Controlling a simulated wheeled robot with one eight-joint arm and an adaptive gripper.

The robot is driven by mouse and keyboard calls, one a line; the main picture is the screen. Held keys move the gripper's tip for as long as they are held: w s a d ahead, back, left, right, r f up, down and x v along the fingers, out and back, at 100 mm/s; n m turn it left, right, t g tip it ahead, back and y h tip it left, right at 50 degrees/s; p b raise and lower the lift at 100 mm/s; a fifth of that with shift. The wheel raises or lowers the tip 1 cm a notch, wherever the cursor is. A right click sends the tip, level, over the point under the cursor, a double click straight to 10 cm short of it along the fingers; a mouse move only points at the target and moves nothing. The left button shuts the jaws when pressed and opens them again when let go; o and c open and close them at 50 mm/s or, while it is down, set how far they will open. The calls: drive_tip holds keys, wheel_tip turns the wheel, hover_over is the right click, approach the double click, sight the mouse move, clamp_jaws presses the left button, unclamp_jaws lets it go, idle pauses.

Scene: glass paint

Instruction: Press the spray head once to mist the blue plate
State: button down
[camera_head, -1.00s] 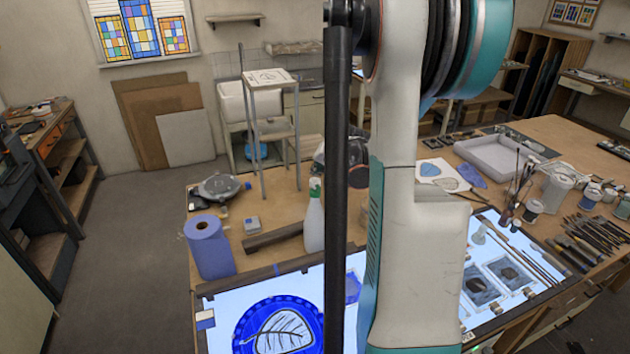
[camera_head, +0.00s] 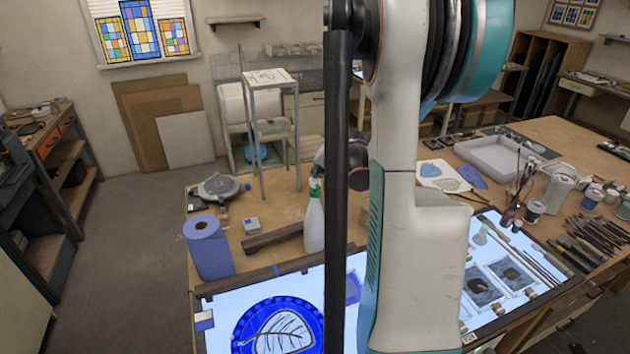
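The blue plate (camera_head: 246,333) lies on the lit panel at the bottom of the view, with a leaf shape outlined in dark lines on it. The white spray bottle (camera_head: 314,228) stands upright on the table behind the panel, and its green spray head (camera_head: 315,187) is at the top. My dark arm link passes just right of the bottle and hides part of that area. Part of my arm's far end shows behind the link, close to the spray head. My gripper's fingers are hidden, so I cannot tell whether they touch the head.
A blue paper roll (camera_head: 208,247) stands left of the bottle, and a dark bar (camera_head: 272,238) lies between them. A round grey device (camera_head: 220,187) sits farther back. Brushes and tools (camera_head: 590,235) crowd the right side.

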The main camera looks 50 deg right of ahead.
drive_tip(key=shift+f+b, duration=0.5)
drive_tip(key=shift+f, duration=0.05)
idle(0.4)
idle(0.4)
drive_tip(key=shift+r+p, duration=0.65)
drive_tip(key=shift+r, duration=0.55)
drive_tip(key=shift+r+p, duration=1.5)
drive_tip(key=shift+r, duration=1)
drive_tip(key=shift+s+f, duration=0.1)
drive_tip(key=shift+f, duration=0.05)
